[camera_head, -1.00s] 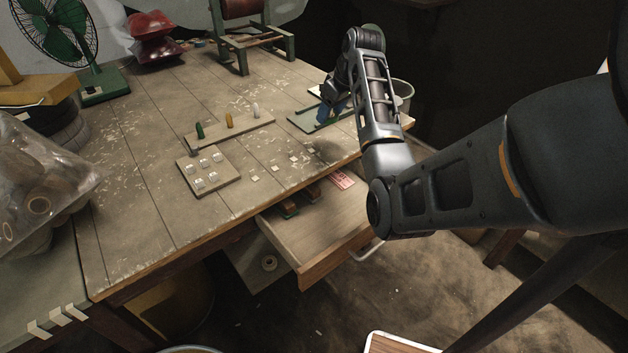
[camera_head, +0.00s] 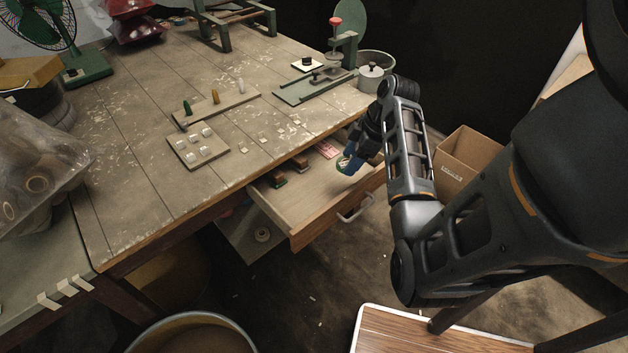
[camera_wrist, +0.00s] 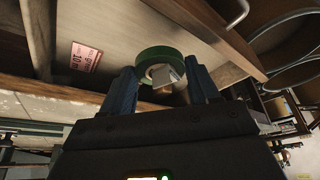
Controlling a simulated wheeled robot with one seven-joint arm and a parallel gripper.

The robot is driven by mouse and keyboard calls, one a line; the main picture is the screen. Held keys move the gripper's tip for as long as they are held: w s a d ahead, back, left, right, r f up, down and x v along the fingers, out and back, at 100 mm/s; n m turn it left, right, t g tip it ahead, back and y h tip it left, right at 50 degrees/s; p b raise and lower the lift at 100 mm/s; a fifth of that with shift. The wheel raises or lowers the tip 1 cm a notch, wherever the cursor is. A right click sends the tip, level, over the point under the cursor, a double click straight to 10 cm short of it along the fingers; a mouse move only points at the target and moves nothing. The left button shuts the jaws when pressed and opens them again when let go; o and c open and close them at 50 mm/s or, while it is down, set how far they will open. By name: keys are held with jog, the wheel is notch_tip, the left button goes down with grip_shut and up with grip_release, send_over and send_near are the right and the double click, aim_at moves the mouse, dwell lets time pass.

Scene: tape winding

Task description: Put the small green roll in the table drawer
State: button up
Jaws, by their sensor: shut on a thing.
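The small green roll (camera_wrist: 150,58), a green ring with a pale core, is between the two blue fingers of my gripper (camera_wrist: 160,72) in the wrist view. My gripper is shut on it. The table drawer (camera_head: 318,224) is pulled open at the table's front edge. In the head view my gripper (camera_head: 350,160) is over the right part of the drawer, pointing down. The roll (camera_head: 343,166) is partly hidden there by the fingers. I cannot tell whether it touches the drawer's bottom.
Inside the drawer are small dark and brown blocks (camera_head: 278,177) and a pink label (camera_head: 327,149). The drawer's front middle is bare. The tabletop holds a peg board (camera_head: 222,107), a board with white pieces (camera_head: 196,149) and a green press (camera_head: 318,82). A cardboard box (camera_head: 468,158) stands right.

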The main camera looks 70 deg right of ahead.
send_over(314, 195)
jog(key=s, duration=0.2)
jog(key=f, duration=0.5)
jog(key=shift+w+d+p, duration=0.25)
jog(key=shift+p, duration=0.15)
jog(key=shift+f, duration=2.05)
jog(key=shift+f, duration=0.15)
jog(key=o, duration=1)
jog(key=shift+o, duration=0.2)
jog(key=v, duration=1.2)
